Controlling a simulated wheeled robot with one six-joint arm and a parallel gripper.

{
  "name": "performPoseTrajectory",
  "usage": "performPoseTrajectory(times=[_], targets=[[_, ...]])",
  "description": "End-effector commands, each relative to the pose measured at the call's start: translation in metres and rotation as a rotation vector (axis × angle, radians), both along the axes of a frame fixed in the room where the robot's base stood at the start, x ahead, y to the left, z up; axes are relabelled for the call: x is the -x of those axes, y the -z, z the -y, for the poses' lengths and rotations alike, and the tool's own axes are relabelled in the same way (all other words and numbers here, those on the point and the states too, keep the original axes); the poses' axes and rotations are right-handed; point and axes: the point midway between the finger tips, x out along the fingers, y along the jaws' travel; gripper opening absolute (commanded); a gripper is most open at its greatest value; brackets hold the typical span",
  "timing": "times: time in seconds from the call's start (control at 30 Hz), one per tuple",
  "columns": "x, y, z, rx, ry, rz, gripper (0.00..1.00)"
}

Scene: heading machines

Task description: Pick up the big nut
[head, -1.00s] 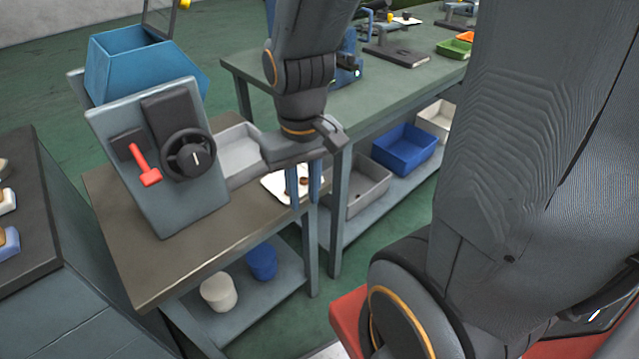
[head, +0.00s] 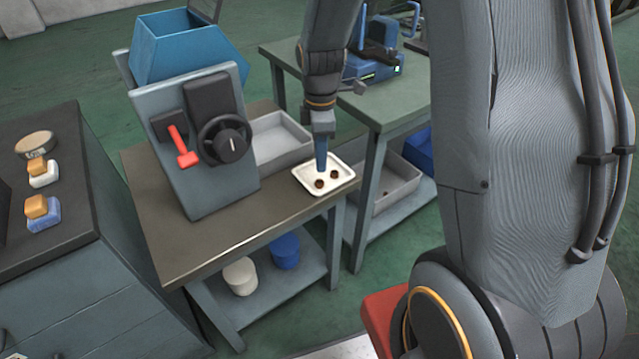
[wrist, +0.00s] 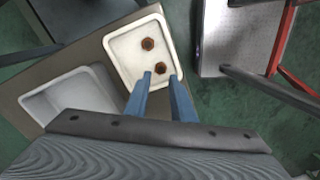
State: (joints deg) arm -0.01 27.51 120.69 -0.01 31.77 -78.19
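Two small brown nuts lie apart in a shallow white tray on the workbench. One nut (wrist: 148,44) is farther from my gripper in the wrist view, and the other nut (wrist: 160,68) is just beyond my fingertips. They look close in size, and I cannot tell surely which is the big one. In the head view the nuts (head: 319,183) (head: 334,174) show beside my fingers. My gripper (wrist: 160,76) is open and empty, its two blue fingers apart above the white tray (wrist: 115,43). In the head view my gripper (head: 321,168) appears edge-on, its fingers overlapping.
A grey bin (head: 282,142) stands beside the tray on the bench (head: 215,235). A machine panel with a red lever (head: 183,150), a black handwheel (head: 224,140) and a blue hopper (head: 185,50) rises at left. A green-topped table (head: 400,100) stands behind.

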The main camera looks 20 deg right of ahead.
Motion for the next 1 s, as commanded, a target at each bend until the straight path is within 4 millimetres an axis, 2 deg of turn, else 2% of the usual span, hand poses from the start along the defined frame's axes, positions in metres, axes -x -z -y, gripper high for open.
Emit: performPoseTrajectory(times=[0.53, 0.87, 0.9, 1.0], targets=[[0.002, 0.060, -0.001, 0.000, 0.003, -0.004, 0.23], [0.001, 0.067, -0.001, 0.000, 0.003, 0.000, 0.23], [0.001, 0.067, -0.001, 0.000, 0.004, 0.000, 0.21], [0.001, 0.067, -0.001, 0.000, 0.004, 0.000, 0.04]])
